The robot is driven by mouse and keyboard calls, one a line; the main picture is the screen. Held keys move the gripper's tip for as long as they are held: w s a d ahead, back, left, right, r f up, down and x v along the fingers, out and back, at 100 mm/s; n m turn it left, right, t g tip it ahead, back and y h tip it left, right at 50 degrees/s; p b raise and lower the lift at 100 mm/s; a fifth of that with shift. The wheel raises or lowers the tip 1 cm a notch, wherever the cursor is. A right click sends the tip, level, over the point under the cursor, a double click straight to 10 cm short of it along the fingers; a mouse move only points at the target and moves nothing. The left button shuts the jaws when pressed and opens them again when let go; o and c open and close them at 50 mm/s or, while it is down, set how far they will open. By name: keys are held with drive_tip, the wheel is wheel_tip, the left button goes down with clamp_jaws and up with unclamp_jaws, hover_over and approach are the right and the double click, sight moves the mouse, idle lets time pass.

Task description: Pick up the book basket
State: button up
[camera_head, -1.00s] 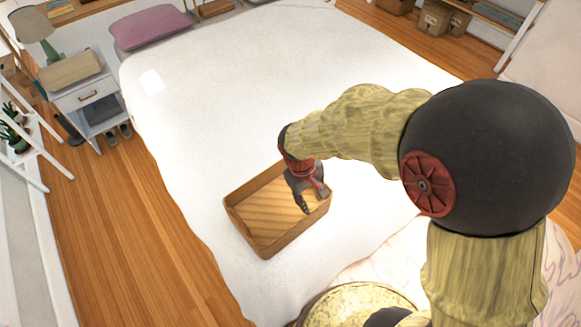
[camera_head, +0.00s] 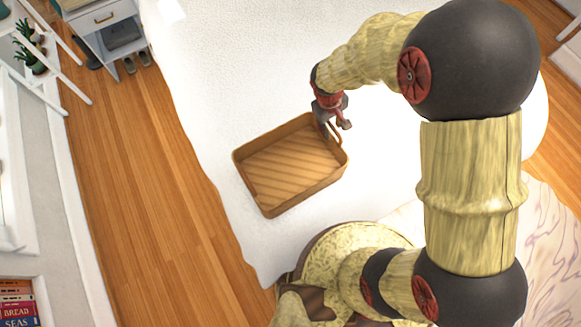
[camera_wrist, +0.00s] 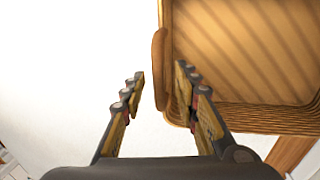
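The book basket (camera_head: 290,165) is a shallow, empty brown tray-like basket lying on the white bed in the head view. In the wrist view the basket (camera_wrist: 245,60) fills the upper right, with its striped floor showing. My gripper (camera_head: 335,128) is at the basket's far right rim in the head view. In the wrist view my gripper (camera_wrist: 160,80) is open, with one finger on each side of the basket's near wall and handle (camera_wrist: 159,68). The right finger is over the inside, the left over the bed. I cannot tell whether either finger touches the wall.
The white bed (camera_head: 215,75) spreads around the basket, with bare surface beyond it. Wooden floor (camera_head: 130,180) lies to the left. A grey nightstand (camera_head: 110,30) stands at the upper left, and a white stand with plants (camera_head: 30,50) is at the left edge. Books (camera_head: 15,305) show bottom left.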

wheel_tip(320, 180, down, 5)
drive_tip(key=shift+d+r+b, duration=0.1)
drive_tip(key=shift+b, duration=0.75)
drive_tip(key=shift+f, duration=0.4)
drive_tip(key=shift+r, duration=0.1)
drive_tip(key=shift+c, duration=1.3)
clamp_jaws()
